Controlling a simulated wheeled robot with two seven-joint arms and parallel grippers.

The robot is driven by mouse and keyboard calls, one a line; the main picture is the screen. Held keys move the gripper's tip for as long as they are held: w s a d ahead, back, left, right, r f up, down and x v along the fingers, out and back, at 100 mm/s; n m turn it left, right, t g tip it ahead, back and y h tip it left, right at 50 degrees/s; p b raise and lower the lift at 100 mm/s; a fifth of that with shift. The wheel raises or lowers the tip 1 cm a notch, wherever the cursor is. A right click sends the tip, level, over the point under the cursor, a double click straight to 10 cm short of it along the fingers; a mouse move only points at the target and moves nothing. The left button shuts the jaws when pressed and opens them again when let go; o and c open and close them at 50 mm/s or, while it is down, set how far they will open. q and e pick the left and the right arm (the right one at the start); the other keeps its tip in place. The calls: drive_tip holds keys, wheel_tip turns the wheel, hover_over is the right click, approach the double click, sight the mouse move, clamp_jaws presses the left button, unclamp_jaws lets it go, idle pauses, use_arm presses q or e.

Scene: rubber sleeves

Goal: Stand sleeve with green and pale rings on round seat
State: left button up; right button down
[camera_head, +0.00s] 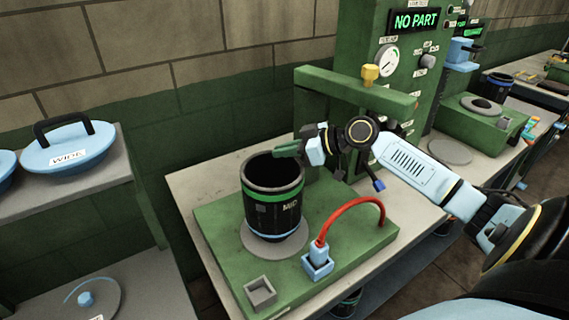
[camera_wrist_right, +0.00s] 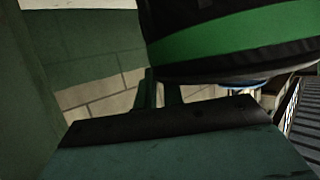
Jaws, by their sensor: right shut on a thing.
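The sleeve (camera_head: 272,200) is a black open-topped cylinder marked MID, with a green ring near the top and a pale blue ring near the bottom. It is upright over the round grey seat (camera_head: 300,245) on the green base. Its lower end lies within the seat's outline; I cannot tell whether a small gap is left. My right gripper (camera_head: 277,152) comes in from the right and is shut on the sleeve's upper wall at the rim. In the right wrist view the sleeve's green ring (camera_wrist_right: 235,38) shows close up. My left gripper is not in view.
A red hose (camera_head: 345,211) arches from a blue socket (camera_head: 318,265) right of the seat. A small grey square cup (camera_head: 261,292) is in front. A green overhead arm (camera_head: 355,88) with a yellow knob is behind. The panel (camera_head: 415,20) reads NO PART. Blue lids (camera_head: 68,150) sit left.

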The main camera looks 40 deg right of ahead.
sight(288, 164)
drive_tip(key=shift+f, duration=2.05)
drive_tip(key=c, duration=1.9)
unclamp_jaws()
drive_tip(key=shift+f, duration=0.15)
drive_tip(key=shift+c, duration=0.2)
drive_tip(key=o, duration=0.4)
drive_tip(key=shift+o, duration=0.2)
drive_tip(key=shift+s, duration=0.1)
drive_tip(key=shift+s+d+r, duration=0.2)
drive_tip(key=shift+s, duration=0.05)
drive_tip(key=s+d+b, duration=0.2)
drive_tip(key=s+d, duration=0.5)
drive_tip(key=s, duration=0.4)
drive_tip(key=shift+s+d+r, duration=0.3)
drive_tip(key=shift+d+r, duration=0.1)
drive_tip(key=shift+r, duration=0.05)
